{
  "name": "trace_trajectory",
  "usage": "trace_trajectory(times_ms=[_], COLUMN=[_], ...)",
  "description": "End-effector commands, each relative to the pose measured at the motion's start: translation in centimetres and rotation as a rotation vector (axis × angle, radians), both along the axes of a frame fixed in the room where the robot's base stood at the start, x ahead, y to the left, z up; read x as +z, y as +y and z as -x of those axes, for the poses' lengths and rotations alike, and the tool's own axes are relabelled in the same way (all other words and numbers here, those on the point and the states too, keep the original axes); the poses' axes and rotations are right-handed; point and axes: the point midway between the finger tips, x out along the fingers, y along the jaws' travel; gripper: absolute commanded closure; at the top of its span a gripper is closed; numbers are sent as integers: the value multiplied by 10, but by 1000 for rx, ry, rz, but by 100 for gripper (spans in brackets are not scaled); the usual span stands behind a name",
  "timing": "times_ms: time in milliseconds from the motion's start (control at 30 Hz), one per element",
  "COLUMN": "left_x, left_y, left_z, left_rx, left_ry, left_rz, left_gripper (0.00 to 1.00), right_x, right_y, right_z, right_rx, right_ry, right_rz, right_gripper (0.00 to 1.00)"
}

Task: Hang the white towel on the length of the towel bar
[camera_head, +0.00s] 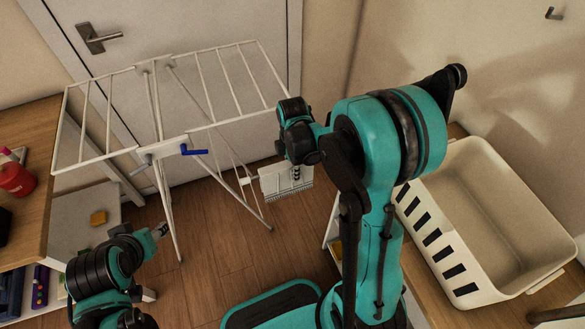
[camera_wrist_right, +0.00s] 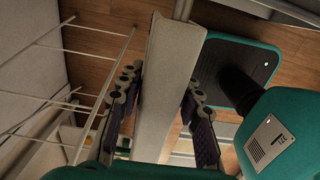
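The white towel (camera_head: 285,182) hangs below my right gripper (camera_head: 296,173) in the head view, with a fringed lower edge. In the right wrist view the towel (camera_wrist_right: 168,85) is a thick pale band between the two fingers of the right gripper (camera_wrist_right: 163,92), which are apart by about its width and appear to press on it. The white drying rack (camera_head: 150,68) with its bars stands left of the right gripper, in front of the door. Its bars also show in the right wrist view (camera_wrist_right: 85,52). My left gripper (camera_head: 160,231) is low at the left; its fingers are too small to read.
An empty white laundry basket (camera_head: 490,215) stands on a wooden surface at the right. A wooden counter (camera_head: 28,215) with a red container (camera_head: 16,180) is at the left. A door with a handle (camera_head: 98,38) is behind the rack. Wooden floor (camera_head: 215,235) shows between.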

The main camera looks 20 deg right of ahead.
Motion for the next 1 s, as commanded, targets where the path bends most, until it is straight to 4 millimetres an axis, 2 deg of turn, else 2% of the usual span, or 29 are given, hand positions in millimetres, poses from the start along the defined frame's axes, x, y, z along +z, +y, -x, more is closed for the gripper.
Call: trace_trajectory(times_ms=[33,67,367,467,567,900,1000], left_x=[0,0,0,0,0,0,0], left_y=[0,0,0,0,0,0,0], left_z=[0,0,0,0,0,0,0], left_rx=[0,0,0,0,0,0,0], left_ry=[0,0,0,0,0,0,0], left_rz=[0,0,0,0,0,0,0], left_gripper=[52,52,52,52,52,52,52], right_x=[0,0,1,6,21,93,107], right_y=[0,0,0,0,0,0,0], right_z=[0,0,0,0,0,1,0], right_rx=[0,0,0,0,0,0,0], right_ry=[0,0,0,0,0,0,0], right_rz=[0,0,0,0,0,0,0], right_gripper=[51,43,42,42,42,42,42])
